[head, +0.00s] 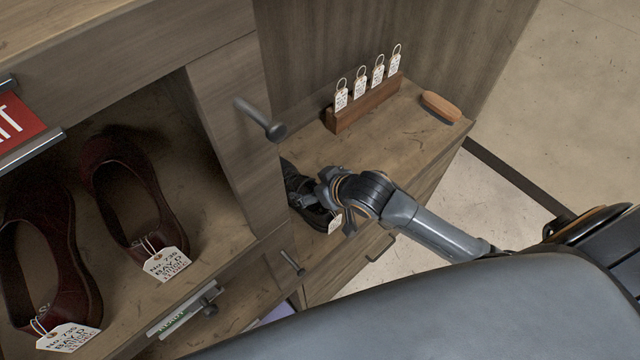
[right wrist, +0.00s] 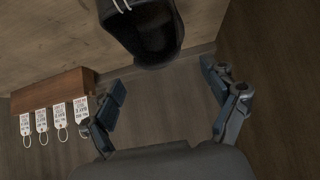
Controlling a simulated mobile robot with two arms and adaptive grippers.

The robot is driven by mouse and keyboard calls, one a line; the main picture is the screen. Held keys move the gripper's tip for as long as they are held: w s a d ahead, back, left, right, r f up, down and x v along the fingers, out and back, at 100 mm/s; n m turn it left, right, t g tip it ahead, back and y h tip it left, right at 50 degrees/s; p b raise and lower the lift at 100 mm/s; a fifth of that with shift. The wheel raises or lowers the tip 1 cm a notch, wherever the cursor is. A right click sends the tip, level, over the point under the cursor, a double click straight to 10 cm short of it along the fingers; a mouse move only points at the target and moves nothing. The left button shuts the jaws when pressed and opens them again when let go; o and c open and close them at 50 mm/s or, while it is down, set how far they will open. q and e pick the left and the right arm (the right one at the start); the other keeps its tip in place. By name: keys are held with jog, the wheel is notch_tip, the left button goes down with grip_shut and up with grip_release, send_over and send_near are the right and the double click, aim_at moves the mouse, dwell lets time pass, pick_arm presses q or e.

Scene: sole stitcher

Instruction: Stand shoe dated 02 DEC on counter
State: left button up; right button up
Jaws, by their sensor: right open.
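A black shoe (head: 296,183) is on the wooden counter (head: 415,128), partly hidden by my right gripper and the cabinet side. A white tag (head: 335,222) shows by it; its date cannot be read. My right gripper (head: 325,193) is at the shoe in the head view. In the right wrist view the gripper (right wrist: 163,80) has its fingers spread with nothing between them, and the dark shoe (right wrist: 150,40) lies beyond the fingertips. Whether the shoe stands flat cannot be told. My left gripper is not in view.
Two dark red shoes, left (head: 45,250) and right (head: 130,190), with white tags sit in the cabinet bay. A wooden block (head: 365,105) with several tags and an orange-brown oval piece (head: 441,107) are at the counter's back. A peg (head: 262,120) sticks out from the cabinet.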

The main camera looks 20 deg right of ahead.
jog(key=shift+v, duration=2.05)
